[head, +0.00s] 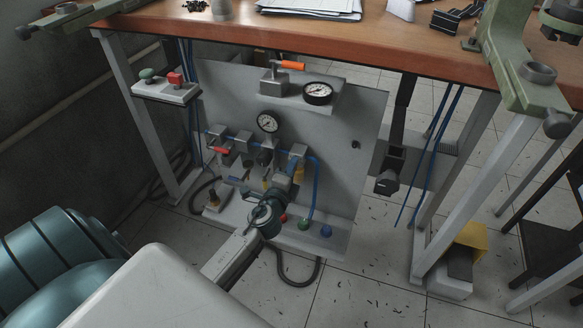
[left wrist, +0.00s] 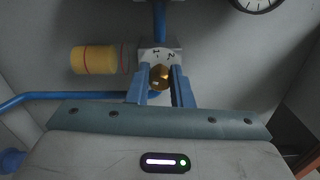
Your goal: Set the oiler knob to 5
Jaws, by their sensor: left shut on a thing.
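My left gripper (head: 292,168) reaches in from below to the pneumatic panel under the bench. In the left wrist view its two blue fingers stand on either side of the small brass oiler knob (left wrist: 160,76), shut on it. A pale dial face (left wrist: 157,53) with dark marks sits just behind the knob. Only a few marks show, and I cannot read which one the knob points at. The oiler's yellow bowl (left wrist: 97,60), with a red line, lies to the left in that view. In the head view the gripper hides the knob. My right gripper is not in view.
The grey panel (head: 350,170) carries a round gauge (head: 267,122), a second gauge (head: 318,93), an orange-handled valve (head: 292,65) and a red lever (head: 222,150). Blue tubing (head: 315,190) runs close to the gripper. The wooden bench top (head: 330,40) overhangs the panel.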

